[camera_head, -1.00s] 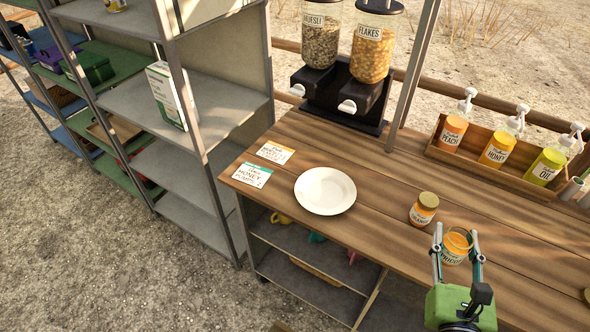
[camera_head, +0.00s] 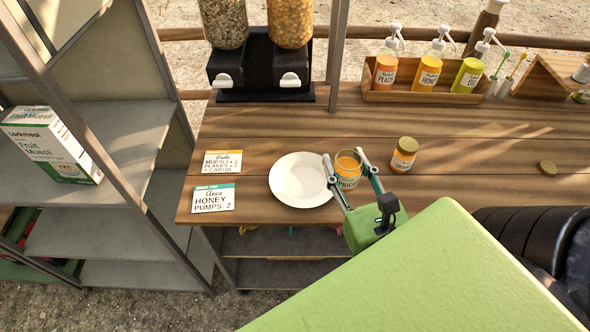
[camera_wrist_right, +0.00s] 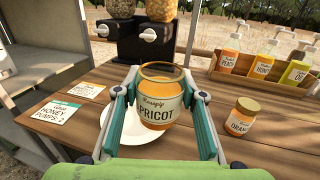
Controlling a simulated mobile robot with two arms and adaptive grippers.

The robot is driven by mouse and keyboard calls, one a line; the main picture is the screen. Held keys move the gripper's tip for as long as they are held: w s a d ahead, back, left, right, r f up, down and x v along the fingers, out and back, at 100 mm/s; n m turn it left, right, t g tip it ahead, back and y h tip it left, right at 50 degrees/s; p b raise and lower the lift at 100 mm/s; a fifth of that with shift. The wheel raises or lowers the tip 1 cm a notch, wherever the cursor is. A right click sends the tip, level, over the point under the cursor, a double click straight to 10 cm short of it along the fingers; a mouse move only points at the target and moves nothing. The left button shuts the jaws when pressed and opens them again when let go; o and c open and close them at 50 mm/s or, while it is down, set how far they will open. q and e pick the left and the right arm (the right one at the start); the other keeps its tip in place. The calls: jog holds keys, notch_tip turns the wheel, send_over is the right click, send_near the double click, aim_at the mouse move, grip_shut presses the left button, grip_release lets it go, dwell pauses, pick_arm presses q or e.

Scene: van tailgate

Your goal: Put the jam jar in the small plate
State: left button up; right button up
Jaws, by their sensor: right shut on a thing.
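An open apricot jam jar (camera_head: 347,170) with orange contents and a cream label is upright between the fingers of my right gripper (camera_head: 345,168), which is shut on it. In the right wrist view the jar (camera_wrist_right: 160,98) fills the space between the fingers (camera_wrist_right: 158,100). The small white plate (camera_head: 300,180) is empty on the wooden counter. The jar is at the plate's right edge in the head view. In the right wrist view the plate (camera_wrist_right: 130,136) shows partly behind the jar and the fingers. I cannot tell the jar's height above the counter. My left gripper is not in view.
A lidded orange jar (camera_head: 403,156) stands right of the gripper. A loose lid (camera_head: 547,168) lies farther right. Two cards (camera_head: 213,197) lie left of the plate. Cereal dispensers (camera_head: 262,68) and a pump-bottle rack (camera_head: 420,98) stand behind. The counter's middle is mostly clear.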

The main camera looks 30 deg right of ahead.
jog(key=w+f+b, duration=0.1)
jog(key=w+f, duration=0.1)
jog(key=w, duration=0.1)
jog(key=w+a+f+b, duration=0.1)
jog(key=w+f, duration=0.2)
jog(key=w, duration=0.1)
jog(key=w+f+b, duration=0.1)
jog(key=w+f, duration=0.2)
jog(key=shift+w+a, duration=0.35)
jog(key=shift+w, duration=0.05)
jog(key=shift+w+f, duration=0.4)
jog(key=shift+f, duration=0.05)
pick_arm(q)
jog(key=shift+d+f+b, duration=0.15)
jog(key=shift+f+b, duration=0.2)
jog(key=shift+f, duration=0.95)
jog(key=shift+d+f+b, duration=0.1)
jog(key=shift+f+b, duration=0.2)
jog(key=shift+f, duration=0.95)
pick_arm(e)
jog(key=shift+w+f, duration=0.1)
jog(key=shift+f, duration=1.5)
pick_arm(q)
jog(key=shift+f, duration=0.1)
pick_arm(e)
jog(key=shift+a, duration=0.1)
jog(key=o, duration=1.3)
jog(key=shift+f, duration=0.15)
